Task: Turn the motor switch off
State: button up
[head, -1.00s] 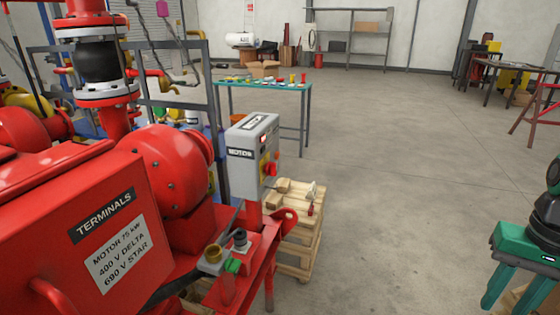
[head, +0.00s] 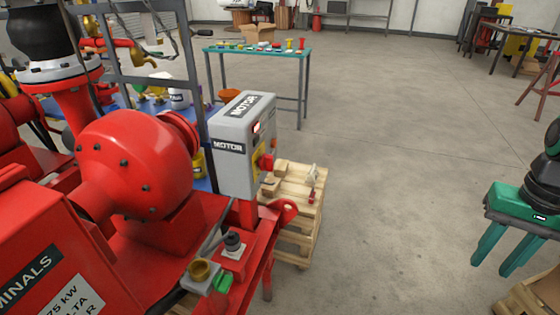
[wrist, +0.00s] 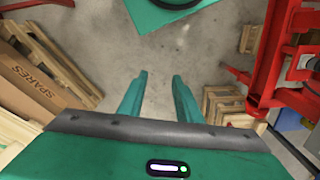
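The grey motor switch box (head: 240,150), labelled MOTOR, stands at the end of the red pump skid. A red rotary knob (head: 266,163) on a yellow plate is on its right-hand face, seen at a steep angle. I cannot tell which position the knob points to. A small light window (head: 256,127) above the knob shows red and white. My teal gripper (head: 496,262) is at the right of the head view, pointing down, well apart from the box. In the wrist view its two fingers (wrist: 159,75) are spread with bare floor between them.
A wooden pallet stack (head: 298,195) stands just right of the box. The red skid end (head: 245,265) carries small fittings. A teal table (head: 258,52) with small parts is behind. A SPARES carton (wrist: 30,85) and pallets lie below my gripper. The middle floor is clear.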

jog(key=m+t+y, duration=0.6)
jog(key=m+y, duration=1)
jog(key=y, duration=0.1)
send_near(273, 160)
jog(key=x, duration=0.8)
jog(key=shift+w+f, duration=0.15)
jog(key=shift+c, duration=0.7)
grip_shut()
